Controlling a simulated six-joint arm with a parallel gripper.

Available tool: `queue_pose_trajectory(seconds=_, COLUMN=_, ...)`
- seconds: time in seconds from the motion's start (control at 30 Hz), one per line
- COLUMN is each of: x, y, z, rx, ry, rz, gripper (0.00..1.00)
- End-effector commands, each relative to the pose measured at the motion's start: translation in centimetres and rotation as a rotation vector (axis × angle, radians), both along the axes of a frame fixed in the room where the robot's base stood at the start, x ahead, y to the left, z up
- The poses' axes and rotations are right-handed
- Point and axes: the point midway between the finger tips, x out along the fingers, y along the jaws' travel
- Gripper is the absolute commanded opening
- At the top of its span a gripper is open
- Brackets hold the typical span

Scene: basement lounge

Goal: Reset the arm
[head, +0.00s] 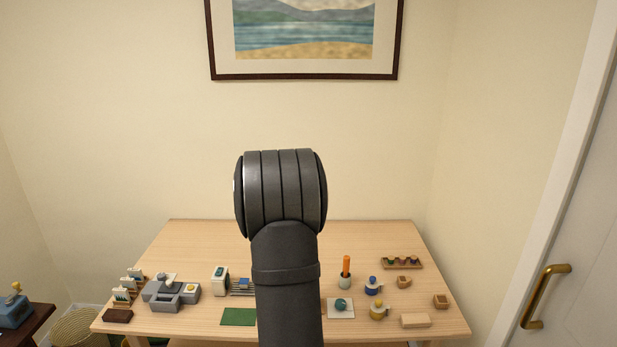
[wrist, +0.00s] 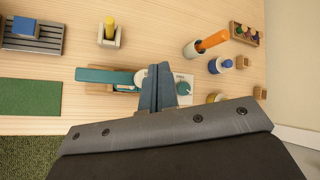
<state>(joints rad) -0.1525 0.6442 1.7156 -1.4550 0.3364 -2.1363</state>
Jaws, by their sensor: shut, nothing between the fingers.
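My gripper (wrist: 160,72) shows in the wrist view with its two dark fingers together and nothing between them. The fingertips are over the wooden table (wrist: 150,55), next to a teal bar (wrist: 103,75) and a white card with a teal round object (wrist: 184,88). I cannot tell how high above them the fingers are. In the head view my dark grey arm stands in the middle in front of the table (head: 200,237). It hides my gripper and part of the tabletop there.
A green mat (head: 239,317) lies near the front edge. A grey device (head: 170,292) and small racks stand left. An orange stick in a cup (head: 346,270), blue and yellow pots (head: 373,285), and a tray of small bottles (head: 401,262) stand right. The table's back is clear.

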Motion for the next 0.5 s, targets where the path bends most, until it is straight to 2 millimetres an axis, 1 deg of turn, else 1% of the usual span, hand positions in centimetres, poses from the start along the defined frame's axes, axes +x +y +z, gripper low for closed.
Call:
queue_pose_trajectory(seconds=0.03, x=0.0, y=0.0, z=-0.8, rx=-0.002, ry=0.004, rz=0.001, gripper=0.0)
queue_pose_trajectory(seconds=0.1, x=0.1, y=0.0, z=0.7, rx=0.002, ry=-0.005, rz=-0.001, gripper=0.0)
queue_pose_trajectory(seconds=0.4, x=0.1, y=0.0, z=4.2, rx=0.001, ry=-0.004, rz=-0.002, gripper=0.0)
queue_pose_trajectory(seconds=0.5, x=0.1, y=0.0, z=5.0, rx=0.001, ry=-0.003, rz=-0.002, gripper=0.0)
